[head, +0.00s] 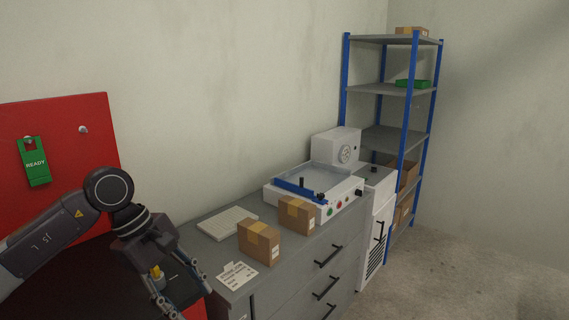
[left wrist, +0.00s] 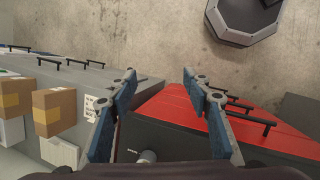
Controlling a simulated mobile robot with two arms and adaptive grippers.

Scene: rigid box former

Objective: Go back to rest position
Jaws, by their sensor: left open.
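My left gripper (head: 180,290) comes in from the left in the head view. It hangs over the front of the red and black bench, left of the grey drawer cabinet. In the left wrist view its two fingers (left wrist: 160,100) are spread wide with nothing between them. Beyond them are the red cabinet front and the floor. My right gripper is not in either view.
A blue-post shelf (head: 404,140) is at the back right.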

